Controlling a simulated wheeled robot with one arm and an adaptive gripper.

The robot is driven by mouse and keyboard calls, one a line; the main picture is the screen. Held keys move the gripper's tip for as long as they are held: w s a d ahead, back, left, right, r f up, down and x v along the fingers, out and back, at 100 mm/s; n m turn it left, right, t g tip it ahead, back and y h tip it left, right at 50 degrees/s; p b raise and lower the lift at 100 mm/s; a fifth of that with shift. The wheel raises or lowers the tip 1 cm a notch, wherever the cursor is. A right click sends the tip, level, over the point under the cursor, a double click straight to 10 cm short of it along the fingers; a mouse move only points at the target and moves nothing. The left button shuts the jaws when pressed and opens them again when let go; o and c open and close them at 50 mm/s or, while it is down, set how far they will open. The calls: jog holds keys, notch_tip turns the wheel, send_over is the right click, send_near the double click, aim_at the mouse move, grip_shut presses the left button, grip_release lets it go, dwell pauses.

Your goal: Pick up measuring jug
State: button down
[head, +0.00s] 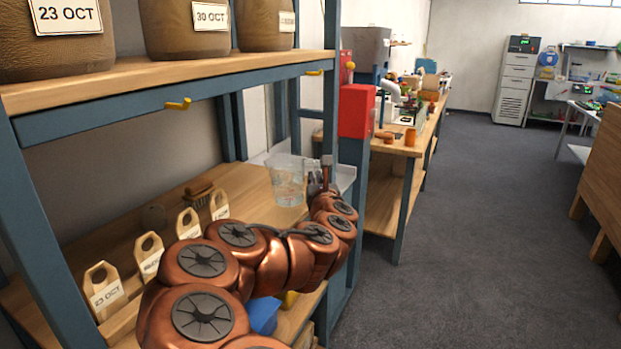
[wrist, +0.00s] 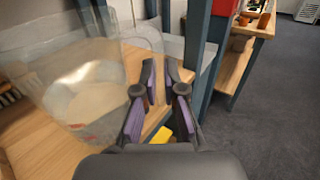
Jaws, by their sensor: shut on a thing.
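The measuring jug (head: 288,182) is a clear, see-through vessel with faint markings, upright at the far right part of the wooden shelf in the head view. It also fills the left of the wrist view (wrist: 82,88), slightly blurred. My gripper (wrist: 160,78) is at the jug's right side, with its purple-padded fingers shut on the jug's edge or handle; the exact contact is hard to make out through the clear wall. In the head view my gripper (head: 326,172) is small and partly hidden by my copper-coloured arm. I cannot tell whether the jug's base touches the shelf.
Several wooden tags (head: 152,255) stand along the shelf, with a brush (head: 199,192) behind them. A blue post (head: 331,80) is close to my gripper.

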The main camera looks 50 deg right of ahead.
jog(key=shift+s+a+r+b, duration=0.1)
jog(key=shift+s+a+b, duration=0.2)
jog(key=shift+s+b, duration=0.6)
jog(key=shift+s+a+r+b, duration=0.1)
jog(key=shift+s+a+b, duration=0.15)
jog(key=shift+s+b, duration=0.65)
jog(key=shift+s+a+r+b, duration=0.1)
jog(key=shift+s+a+b, duration=0.2)
jog(key=shift+s+b, duration=0.6)
